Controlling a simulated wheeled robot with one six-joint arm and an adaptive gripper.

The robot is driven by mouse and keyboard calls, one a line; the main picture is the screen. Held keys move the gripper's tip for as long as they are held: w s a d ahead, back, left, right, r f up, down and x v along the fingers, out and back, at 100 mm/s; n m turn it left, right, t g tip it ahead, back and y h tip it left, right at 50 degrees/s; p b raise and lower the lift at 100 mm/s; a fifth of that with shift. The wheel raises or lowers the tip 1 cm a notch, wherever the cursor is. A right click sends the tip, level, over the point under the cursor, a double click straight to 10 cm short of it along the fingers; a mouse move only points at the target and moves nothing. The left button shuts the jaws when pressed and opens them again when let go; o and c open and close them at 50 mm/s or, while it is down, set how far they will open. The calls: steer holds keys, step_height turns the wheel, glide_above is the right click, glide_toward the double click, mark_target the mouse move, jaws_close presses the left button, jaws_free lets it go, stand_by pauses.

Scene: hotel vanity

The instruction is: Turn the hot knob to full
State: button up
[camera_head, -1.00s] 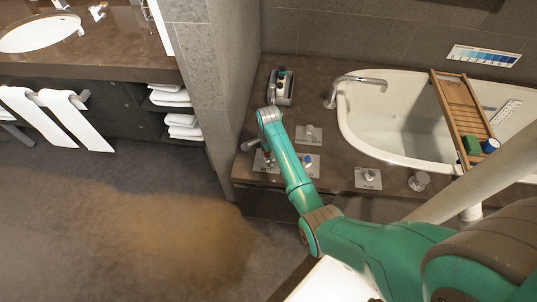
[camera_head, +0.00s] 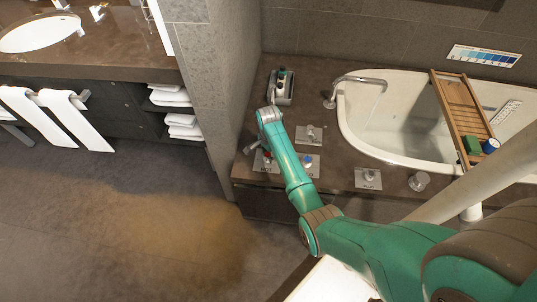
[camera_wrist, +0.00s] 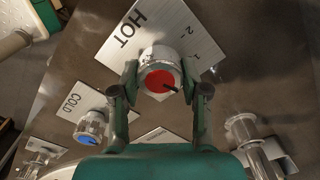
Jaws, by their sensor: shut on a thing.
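The hot knob (camera_wrist: 160,74) is a metal knob with a red cap and a dark pointer line, on a white plate marked HOT (camera_wrist: 140,33) with the numbers 1 and 2. In the wrist view the pointer line runs toward the lower right of the cap. My gripper (camera_wrist: 160,84) is shut on the knob, one finger at each side. In the head view the red of the hot knob (camera_head: 268,157) shows only partly beside my green arm.
The blue-capped cold knob (camera_wrist: 89,127) stands close by on its COLD plate (camera_wrist: 72,104). Another metal fitting (camera_wrist: 243,128) is at the right. The tub (camera_head: 352,135), its spout (camera_head: 358,79) and a bottle caddy (camera_head: 281,91) lie beyond. Floor at the left is clear.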

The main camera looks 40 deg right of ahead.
mark_target(267, 154)
steer(key=n, duration=0.4)
steer(key=shift+n, duration=0.3)
steer(key=n, duration=0.3)
steer(key=shift+w+n, duration=0.1)
steer(key=shift+n, duration=0.2)
steer(key=n, duration=0.7)
steer(key=shift+a, duration=0.1)
steer(key=o, duration=1.1)
steer(key=shift+o, duration=0.2)
steer(key=shift+r, duration=0.1)
step_height(267, 154, up, 12)
steer(key=shift+f, duration=0.2)
